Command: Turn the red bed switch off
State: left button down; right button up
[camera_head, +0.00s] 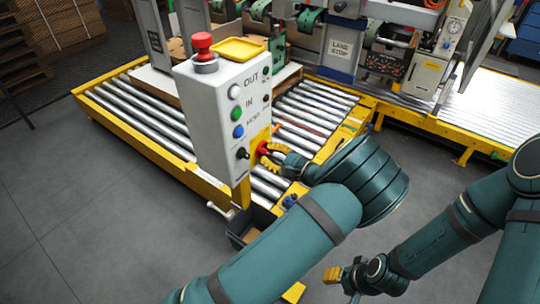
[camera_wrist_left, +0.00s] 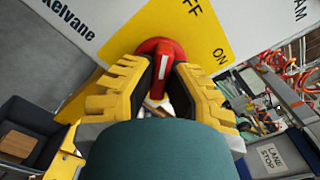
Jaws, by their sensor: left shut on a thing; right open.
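The red bed switch (camera_wrist_left: 162,48) is a rotary knob with a white line, on a yellow plate (camera_wrist_left: 203,38). The plate reads "ON" and, cut off, "FF". In the head view the red switch (camera_head: 263,148) sits low on the side of the grey control box (camera_head: 215,105). My left gripper (camera_wrist_left: 160,80) has its yellow fingers on either side of the knob's handle, shut on it. In the head view my left gripper (camera_head: 272,152) partly hides the plate. I cannot tell which label the knob points to. My right gripper (camera_head: 343,279) is open and empty, low over the floor.
A roller conveyor (camera_head: 150,115) lies behind. A dark bin (camera_head: 240,233) stands below.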

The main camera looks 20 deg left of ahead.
pick_arm(q)
jog(key=shift+n, duration=0.3)
dwell(0.4)
jog(key=c, duration=0.9)
grip_release()
jog(key=shift+a, duration=0.1)
jog(key=shift+c, duration=0.2)
jog(key=v, duration=1.2)
